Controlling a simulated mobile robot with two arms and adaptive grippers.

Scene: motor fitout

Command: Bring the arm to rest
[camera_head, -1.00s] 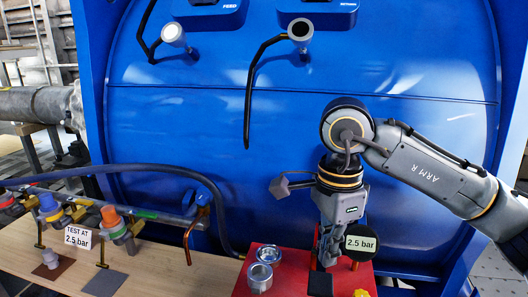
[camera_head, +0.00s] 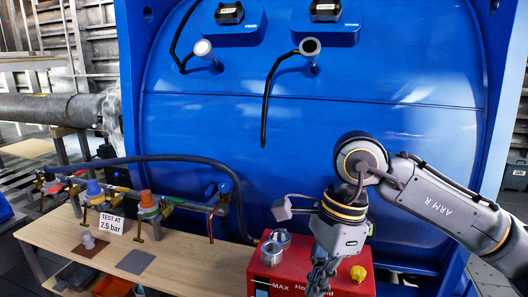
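My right arm, marked ARM R, comes in from the right side. Its gripper (camera_head: 320,282) points down in front of the red box (camera_head: 283,278) at the bottom of the view. The fingers are dark, small and partly cut by the bottom edge, so I cannot tell whether they are open or shut. No held object can be made out. My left arm and gripper do not show.
A yellow knob (camera_head: 358,273) sits at the red box's right. A large blue vessel (camera_head: 230,130) with hanging black cables stands behind.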

